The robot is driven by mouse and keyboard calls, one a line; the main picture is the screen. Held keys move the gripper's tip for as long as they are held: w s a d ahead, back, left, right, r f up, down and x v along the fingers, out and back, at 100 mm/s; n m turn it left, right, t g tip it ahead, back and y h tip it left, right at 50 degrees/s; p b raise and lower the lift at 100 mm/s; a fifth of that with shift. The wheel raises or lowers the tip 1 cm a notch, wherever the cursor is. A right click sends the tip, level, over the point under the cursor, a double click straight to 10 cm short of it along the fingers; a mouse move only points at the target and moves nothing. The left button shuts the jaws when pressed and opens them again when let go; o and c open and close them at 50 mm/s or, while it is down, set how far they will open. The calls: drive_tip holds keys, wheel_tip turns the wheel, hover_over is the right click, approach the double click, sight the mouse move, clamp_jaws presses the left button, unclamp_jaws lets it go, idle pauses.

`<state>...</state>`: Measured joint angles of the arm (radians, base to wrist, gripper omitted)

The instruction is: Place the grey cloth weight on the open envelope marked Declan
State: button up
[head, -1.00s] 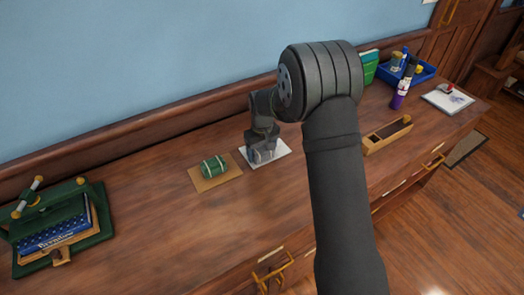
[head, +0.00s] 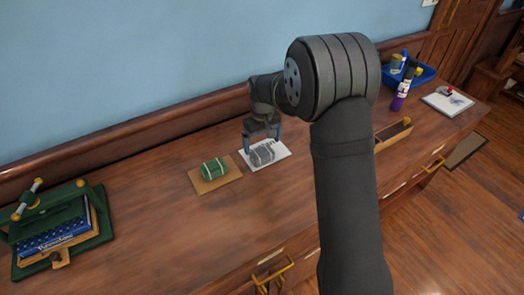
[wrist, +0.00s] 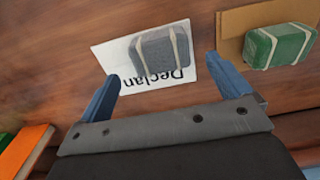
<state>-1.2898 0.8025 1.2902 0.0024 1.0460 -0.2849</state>
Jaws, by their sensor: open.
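The grey cloth weight (head: 262,155), bound with pale bands, lies on the white envelope (head: 284,149). In the wrist view the grey weight (wrist: 155,52) covers part of the envelope (wrist: 110,55), whose printed word Declan shows upside down beside it. My gripper (head: 261,133) is open and empty, just behind and above the weight on its wall side. In the wrist view the blue fingers of my gripper (wrist: 170,88) are spread wide, apart from the weight.
A green cloth weight (head: 214,169) sits on a brown envelope (head: 203,187) just left. A green press with books (head: 60,235) stands far left. A wooden tray (head: 394,134), purple bottle (head: 400,97) and blue bin (head: 425,75) are right. The front middle of the desktop is clear.

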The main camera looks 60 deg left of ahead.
sight(262, 151)
wheel_tip(262, 151, up, 6)
idle(0.5)
wheel_tip(262, 151, down, 12)
drive_tip(key=shift+d+r, duration=0.1)
drive_tip(key=shift+r, duration=1.55)
